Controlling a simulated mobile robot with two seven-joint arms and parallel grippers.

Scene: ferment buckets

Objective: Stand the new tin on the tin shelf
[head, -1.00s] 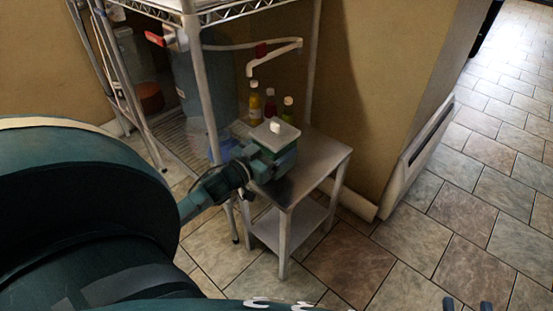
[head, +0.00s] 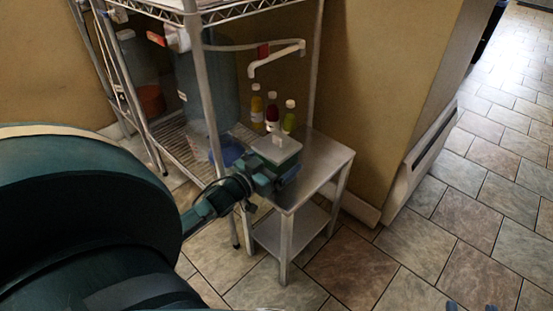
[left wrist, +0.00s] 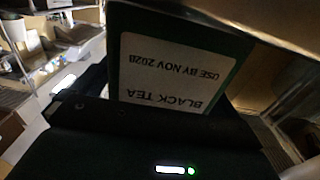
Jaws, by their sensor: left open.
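The tin (head: 277,151) has a pale square lid with a white knob and appears to stand on the small steel stand (head: 322,160); I cannot tell if this is the tin shelf. In the left wrist view its green side (left wrist: 178,60) carries a white label reading "BLACK TEA, USE BY NOV 2028", upside down. My left gripper (head: 272,178) is open at the tin's near side, low and close around it; its fingertips are hard to make out.
Several bottles (head: 272,117) with coloured contents stand behind the tin. A wire rack (head: 200,90) with a large blue-grey container (head: 205,80) is close on the left. A white pipe (head: 277,58) hangs above. The stand's right part and the tiled floor (head: 400,240) are clear.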

